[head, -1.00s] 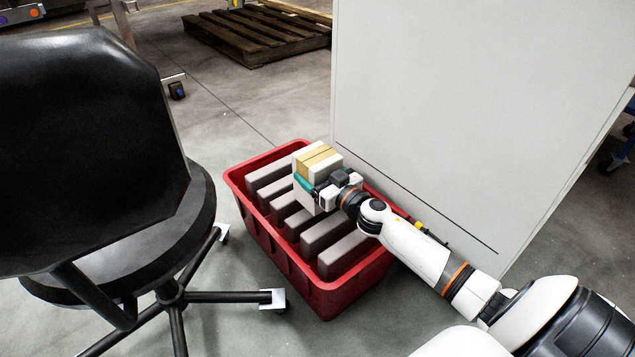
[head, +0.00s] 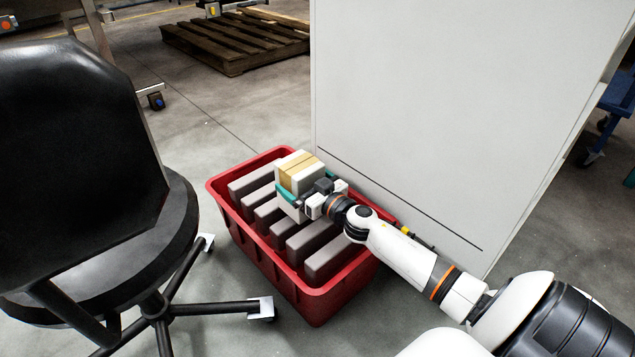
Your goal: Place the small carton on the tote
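The small carton (head: 293,176) is pale with a tan strip of tape across it. It is at the far side of the red tote (head: 318,306), above the grey blocks in it. My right gripper (head: 297,195) reaches in from the right and is shut on the carton, with a teal finger against its near side. Part of the carton is hidden by the gripper. I cannot tell whether its underside touches the blocks. My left gripper is not in view.
Several grey upright blocks (head: 309,241) fill the tote. A tall pale panel (head: 450,110) stands close behind it on the right. A black office chair (head: 75,150) stands on the left. A wooden pallet (head: 235,40) lies at the back. Open floor shows between.

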